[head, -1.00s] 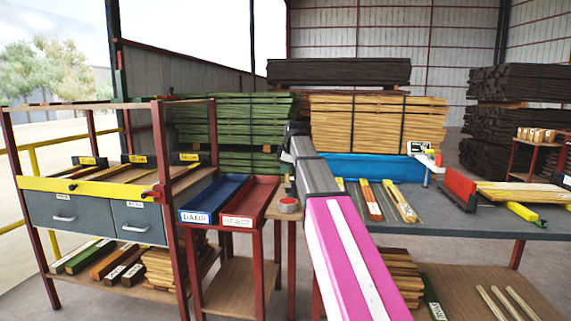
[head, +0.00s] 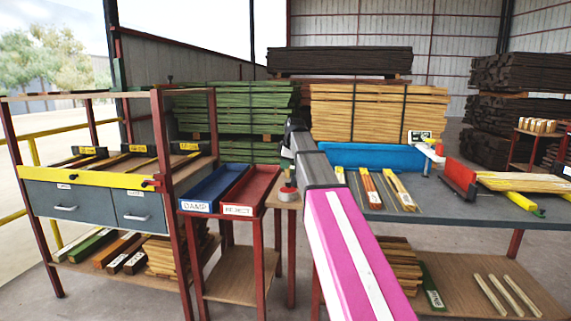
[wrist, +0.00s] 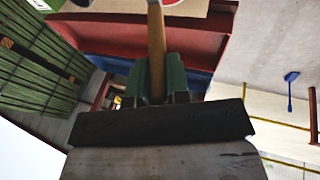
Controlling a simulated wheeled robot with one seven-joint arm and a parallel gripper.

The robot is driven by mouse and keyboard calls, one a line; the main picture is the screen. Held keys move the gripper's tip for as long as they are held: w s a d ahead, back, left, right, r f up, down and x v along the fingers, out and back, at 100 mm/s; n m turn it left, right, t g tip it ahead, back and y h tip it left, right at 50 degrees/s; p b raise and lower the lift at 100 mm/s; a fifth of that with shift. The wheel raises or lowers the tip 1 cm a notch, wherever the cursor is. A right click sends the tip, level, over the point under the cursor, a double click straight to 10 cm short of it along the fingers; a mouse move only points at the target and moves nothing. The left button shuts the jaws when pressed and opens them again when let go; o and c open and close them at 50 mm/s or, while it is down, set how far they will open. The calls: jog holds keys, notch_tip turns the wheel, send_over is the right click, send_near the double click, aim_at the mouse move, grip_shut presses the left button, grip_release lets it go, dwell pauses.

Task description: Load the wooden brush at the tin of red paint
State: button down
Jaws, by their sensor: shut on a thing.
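My gripper (wrist: 157,78) is shut on the wooden brush (wrist: 156,45), whose light wooden handle runs away from the green fingers. The brush's far end is cut off by the top of the wrist view. The tin of red paint (head: 287,195) is a small pale tin on a wooden stand right of the red tray. Its red and white edge also shows at the top of the wrist view (wrist: 171,2), close to the brush. In the head view a thin piece stands just above the tin; whether the bristles touch the paint cannot be told.
A blue tray (head: 205,190) and a red tray (head: 240,205) labelled REJECT stand left of the tin. A grey workbench (head: 455,222) with timber pieces is to the right. A rack with grey drawers (head: 62,201) is at the left.

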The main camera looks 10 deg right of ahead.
jog(key=shift+f, duration=0.6)
dwell(1.5)
jog(key=shift+r, duration=0.15)
jog(key=shift+r, duration=3.4)
